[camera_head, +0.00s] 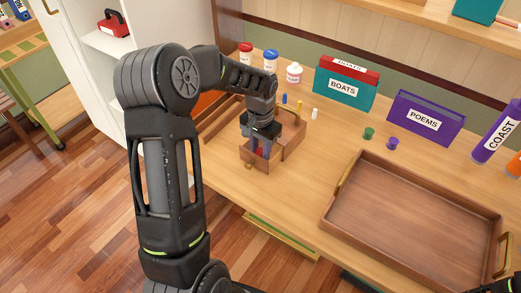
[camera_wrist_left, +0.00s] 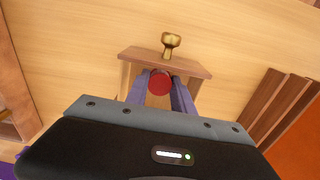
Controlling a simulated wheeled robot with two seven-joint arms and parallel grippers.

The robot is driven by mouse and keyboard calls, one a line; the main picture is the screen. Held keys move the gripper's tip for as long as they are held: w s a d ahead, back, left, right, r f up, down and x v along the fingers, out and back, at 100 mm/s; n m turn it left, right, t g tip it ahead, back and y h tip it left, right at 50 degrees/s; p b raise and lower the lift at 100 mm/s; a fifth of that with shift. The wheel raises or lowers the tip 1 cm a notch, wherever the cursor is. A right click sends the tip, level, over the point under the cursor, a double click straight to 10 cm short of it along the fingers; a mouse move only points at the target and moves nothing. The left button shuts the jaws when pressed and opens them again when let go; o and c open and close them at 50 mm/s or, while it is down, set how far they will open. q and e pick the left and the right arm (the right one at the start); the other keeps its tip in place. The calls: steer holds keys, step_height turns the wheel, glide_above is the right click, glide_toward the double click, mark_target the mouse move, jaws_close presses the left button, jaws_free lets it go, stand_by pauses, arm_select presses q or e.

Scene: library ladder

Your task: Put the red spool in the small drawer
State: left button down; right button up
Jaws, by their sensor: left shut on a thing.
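The red spool (camera_wrist_left: 160,83) sits between the two fingers of my left gripper (camera_wrist_left: 160,92), which is shut on it. In the head view the left gripper (camera_head: 262,150) points down at the small drawer, and only a bit of red shows between its fingers. The small wooden drawer (camera_head: 257,167) is pulled out and has a brass knob (camera_wrist_left: 171,42). In the left wrist view the spool is just behind the drawer front (camera_wrist_left: 190,68). I cannot tell whether it touches the drawer's floor. A dark part of my right arm shows at the bottom right corner of the head view.
A large wooden tray (camera_head: 410,215) fills the table's right side. A green spool (camera_head: 369,133) and a purple spool (camera_head: 392,144) stand behind it. A BOATS box (camera_head: 345,88), a POEMS box (camera_head: 425,122) and lidded jars line the back. The table in front of the drawer is clear.

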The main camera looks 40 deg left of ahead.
mark_target(261, 152)
arm_select(q)
steer(key=shift+f, duration=0.1)
steer(key=shift+f, duration=0.1)
steer(key=c, duration=1.1)
jaws_free()
step_height(261, 152, up, 12)
steer(key=shift+r, duration=0.15)
